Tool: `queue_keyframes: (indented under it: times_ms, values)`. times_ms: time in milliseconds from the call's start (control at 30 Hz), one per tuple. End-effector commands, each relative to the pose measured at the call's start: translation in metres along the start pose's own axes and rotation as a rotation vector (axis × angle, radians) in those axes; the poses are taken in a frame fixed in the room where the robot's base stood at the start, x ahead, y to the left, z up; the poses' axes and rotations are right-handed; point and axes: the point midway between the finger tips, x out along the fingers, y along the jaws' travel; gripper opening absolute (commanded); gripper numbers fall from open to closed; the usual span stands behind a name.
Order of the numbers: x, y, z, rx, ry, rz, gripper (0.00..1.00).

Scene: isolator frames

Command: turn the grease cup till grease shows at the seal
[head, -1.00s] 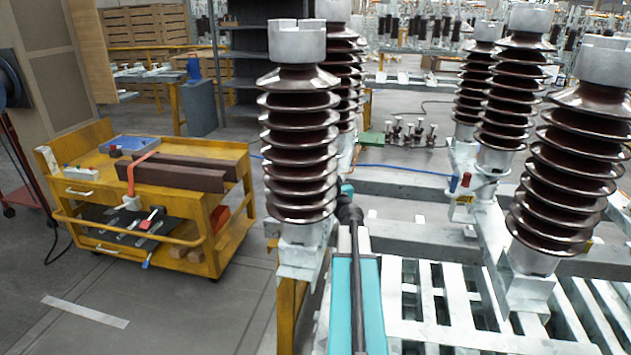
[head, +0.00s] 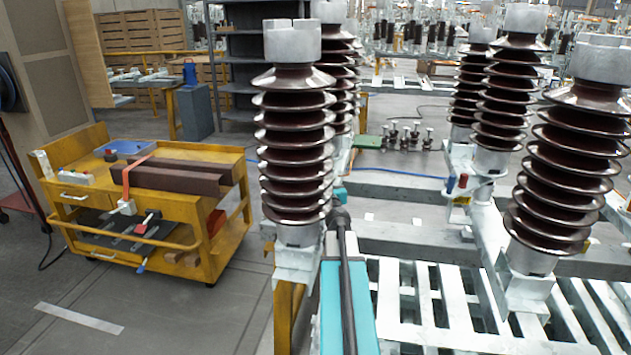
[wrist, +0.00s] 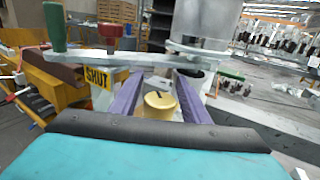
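The grease cup (wrist: 158,106) shows in the wrist view as a round brass-yellow piece with a dark slot or mark on top. My gripper (wrist: 157,92) has two purple fingers, one on each side of the cup. They stand apart, with a narrow gap at the cup's left; contact on the right cannot be told. No grease can be made out, and the seal cannot be picked out. In the head view my teal arm reaches in beside the near brown insulator (head: 296,140); my fingers and the cup are hidden there.
A yellow SHUT label (wrist: 97,77), a red knob (wrist: 107,30) and a green handle (wrist: 55,27) stand left of the fingers.

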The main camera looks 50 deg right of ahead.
Motion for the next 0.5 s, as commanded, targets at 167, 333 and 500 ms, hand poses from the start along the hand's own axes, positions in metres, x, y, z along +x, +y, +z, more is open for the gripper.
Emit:
queue_keyframes:
  times_ms: [167, 333, 500]
  values:
    - [0.0000, 0.0001, 0.0001, 0.000, 0.000, 0.001, 0.47]
    - [-0.0004, 0.0003, 0.0001, 0.000, 0.000, 0.001, 0.47]
    - [-0.0048, 0.0004, 0.0001, 0.000, 0.000, 0.001, 0.47]
